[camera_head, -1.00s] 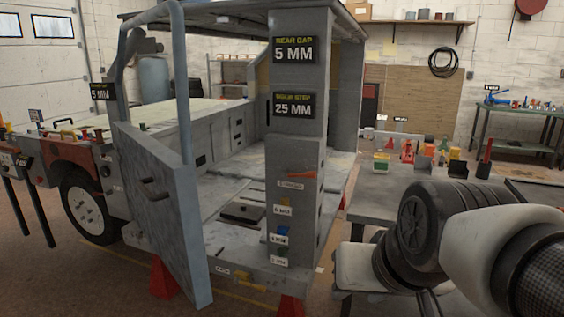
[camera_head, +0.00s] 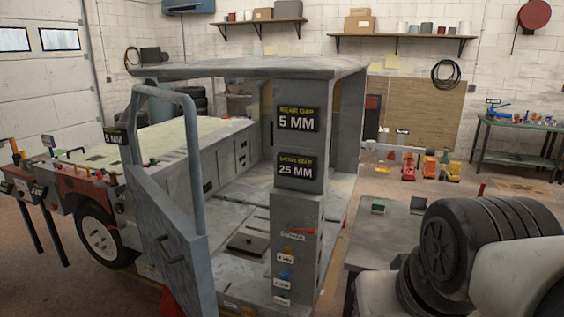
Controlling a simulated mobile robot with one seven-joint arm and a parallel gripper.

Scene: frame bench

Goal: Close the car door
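The car door (camera_head: 171,243) is a grey panel with a tubular upper frame and a dark handle (camera_head: 172,246). It stands swung open on the left side of the grey car body frame (camera_head: 298,215), its free edge towards me. The door opening between the door and the rear pillar is clear, and the floor inside shows. My arm fills the lower right of the head view, well apart from the door. My gripper is outside the picture.
A grey table (camera_head: 400,226) with a small green bin (camera_head: 378,207) stands right of the car, beside my arm. A green workbench (camera_head: 520,130) stands at the back right. A red stand (camera_head: 170,302) is under the car. Floor shows between the car and the back wall.

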